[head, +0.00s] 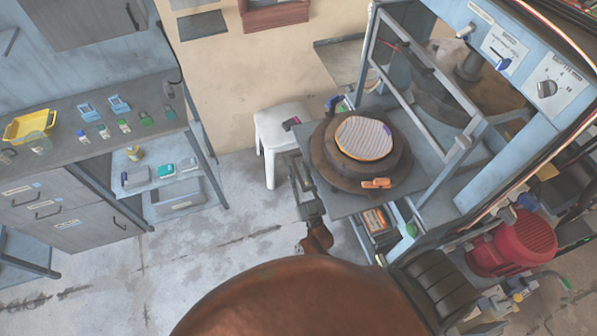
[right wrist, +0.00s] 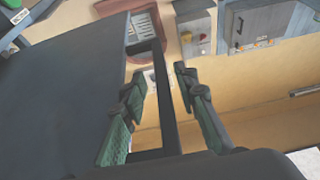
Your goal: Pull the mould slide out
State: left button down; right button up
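The mould slide (head: 345,207) is a flat grey plate in the press, with a round brown mould (head: 320,165) on it. A striped disc (head: 364,138) lies on top of the mould. In the right wrist view the slide (right wrist: 62,90) fills the left side, with a dark bar handle (right wrist: 166,110) along its edge. My right gripper (head: 301,180) is at the slide's left edge. In the wrist view my right gripper (right wrist: 158,80) is open, its green-padded fingers on either side of the handle bar. The right finger stands apart from the bar. My left gripper is not in view.
The press frame (head: 440,85) and its control panel (head: 530,75) rise at the right. A white stool (head: 280,135) stands left of the slide. A workbench (head: 75,150) with small items is at the far left. The floor between is clear.

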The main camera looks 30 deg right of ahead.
jog(key=v, duration=1.2)
notch_tip(320, 180, down, 18)
jog(key=s+a+n+g+y, duration=0.2)
jog(key=n+g+y, duration=0.15)
jog(key=g, duration=0.25)
jog(key=s+d+f+g+y, duration=0.1)
jog(key=s+f+g, duration=0.2)
jog(key=s+f, duration=0.35)
jog(key=s+d+f+g, duration=0.1)
jog(key=s+f+g, duration=0.15)
jog(key=f, duration=0.75)
jog(key=s+d+f+g, duration=0.2)
jog(key=s+f, duration=0.3)
jog(key=s, duration=0.5)
jog(key=s+d+f+g, duration=0.2)
jog(key=s+f+g, duration=0.3)
jog(key=s, duration=0.5)
jog(key=s+d+f+g+h, duration=0.1)
jog(key=s+d+f+g, duration=0.2)
jog(key=s, duration=0.8)
notch_tip(320, 180, down, 2)
jog(key=shift+s, duration=0.1)
